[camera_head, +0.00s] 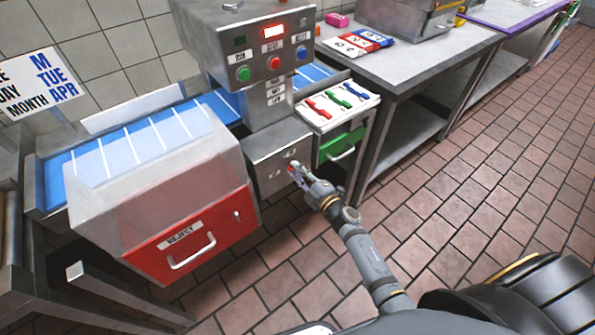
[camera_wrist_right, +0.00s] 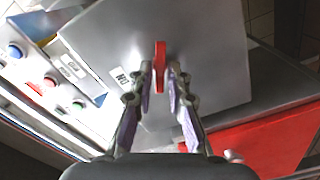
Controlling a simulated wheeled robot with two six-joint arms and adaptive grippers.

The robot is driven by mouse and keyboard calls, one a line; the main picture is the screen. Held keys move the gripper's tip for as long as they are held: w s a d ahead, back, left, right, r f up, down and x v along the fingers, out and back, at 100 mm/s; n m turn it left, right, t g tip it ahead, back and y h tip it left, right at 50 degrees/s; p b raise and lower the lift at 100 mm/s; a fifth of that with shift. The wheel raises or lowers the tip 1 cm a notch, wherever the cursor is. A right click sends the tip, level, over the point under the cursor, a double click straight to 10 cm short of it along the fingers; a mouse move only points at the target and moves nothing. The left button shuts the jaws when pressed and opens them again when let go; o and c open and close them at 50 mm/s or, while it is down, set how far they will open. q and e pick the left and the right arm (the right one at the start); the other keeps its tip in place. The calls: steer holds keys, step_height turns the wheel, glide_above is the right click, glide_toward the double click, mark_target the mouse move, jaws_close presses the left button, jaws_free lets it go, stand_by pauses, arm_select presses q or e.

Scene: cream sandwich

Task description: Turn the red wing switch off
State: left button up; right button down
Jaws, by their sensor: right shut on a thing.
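The red wing switch (camera_wrist_right: 160,66) stands on a grey metal panel (camera_wrist_right: 205,55) in the right wrist view, upright in the picture between the two fingertips. A label reading ON, turned in the picture, sits on the panel left of it. My right gripper (camera_wrist_right: 161,82) is shut on the switch, with one finger on each side. In the head view my right gripper (camera_head: 299,174) is at the front of the grey box (camera_head: 272,156) under the control column, and the fingers largely cover the switch there. My left gripper is not in view.
A red reject bin (camera_head: 205,240) stands left of the grey box, and a green drawer (camera_head: 342,146) is close on its right. A tray (camera_head: 347,117) with red, green and blue pieces is above the drawer. A control panel (camera_head: 273,45) with buttons is overhead. Brick floor in front is clear.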

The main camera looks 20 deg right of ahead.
steer(key=n+b, duration=0.1)
steer(key=n, duration=0.4)
steer(key=shift+f, duration=0.2)
steer(key=shift+n, duration=0.4)
steer(key=c, duration=1.4)
jaws_free()
steer(key=shift+c, duration=0.2)
steer(key=shift+s, duration=0.1)
steer(key=v, duration=1.2)
